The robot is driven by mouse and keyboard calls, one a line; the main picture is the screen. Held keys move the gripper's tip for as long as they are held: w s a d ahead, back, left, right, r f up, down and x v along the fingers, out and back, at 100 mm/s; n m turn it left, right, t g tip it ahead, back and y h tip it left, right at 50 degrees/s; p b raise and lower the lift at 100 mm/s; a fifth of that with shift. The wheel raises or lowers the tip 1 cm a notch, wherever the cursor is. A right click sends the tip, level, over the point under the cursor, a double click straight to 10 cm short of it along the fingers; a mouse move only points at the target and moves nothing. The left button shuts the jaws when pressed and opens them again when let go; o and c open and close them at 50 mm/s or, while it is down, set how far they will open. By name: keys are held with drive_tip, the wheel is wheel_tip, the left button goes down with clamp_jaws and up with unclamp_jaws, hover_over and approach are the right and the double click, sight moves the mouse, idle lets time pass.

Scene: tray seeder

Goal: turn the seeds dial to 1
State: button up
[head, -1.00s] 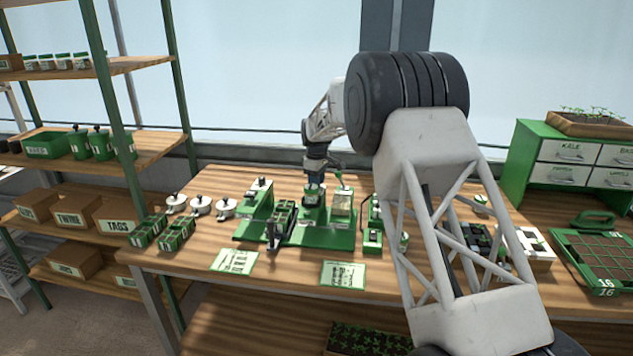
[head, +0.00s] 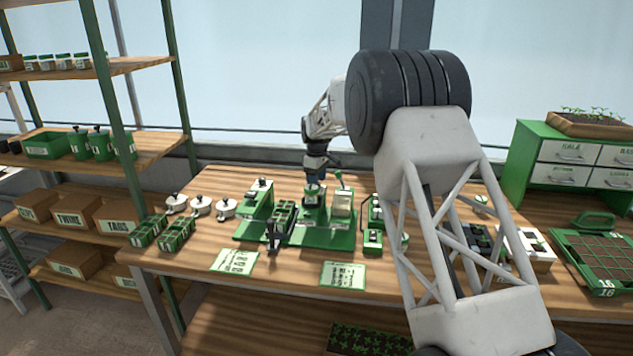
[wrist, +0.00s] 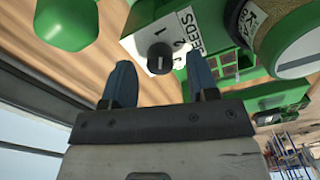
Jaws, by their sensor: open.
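The seeds dial (wrist: 160,57) is a black round knob on a white plate (wrist: 134,42) marked SEEDS, with 1 and 2 readable beside it. Its exact setting is too small to tell. My gripper (wrist: 160,82) is open and empty, with its two blue fingers spread on either side of the dial's line. The dial sits just beyond the fingertips, apart from them. In the head view my gripper (head: 314,182) is over the green seeder (head: 312,238), and the dial cannot be made out there.
In the wrist view a rounded green part (wrist: 67,25) is at upper left and a jar with a white lid (wrist: 290,50) at right. On the bench, white-lidded pots (head: 201,206) stand left of the seeder and cards (head: 343,275) lie in front.

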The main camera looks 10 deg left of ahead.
drive_tip(key=shift+r, duration=3.5)
drive_tip(key=shift+s+d+r, duration=0.1)
drive_tip(key=shift+d+r, duration=0.05)
drive_tip(key=s+d+r+m+t, duration=0.1)
drive_tip(key=s+d+r+m, duration=0.2)
drive_tip(key=s+d+r, duration=0.55)
drive_tip(key=s+d+r+m, duration=0.2)
drive_tip(key=s+d+r, duration=0.3)
drive_tip(key=s+d, duration=0.6)
drive_tip(key=s+d+r+m, duration=0.15)
drive_tip(key=s+d, duration=0.25)
drive_tip(key=s, duration=0.6)
drive_tip(key=s+d+m, duration=0.3)
drive_tip(key=s+d, duration=0.2)
drive_tip(key=s, duration=0.6)
drive_tip(key=s+d+f+m, duration=0.1)
drive_tip(key=s+d+f, duration=0.1)
drive_tip(key=s, duration=0.6)
drive_tip(key=s+d+f+m+t, duration=0.1)
drive_tip(key=s+f, duration=0.3)
drive_tip(key=s, duration=0.5)
drive_tip(key=s+d+f+m, duration=0.3)
drive_tip(key=s, duration=0.5)
drive_tip(key=shift+s+d+t, duration=0.3)
drive_tip(key=shift+s, duration=0.1)
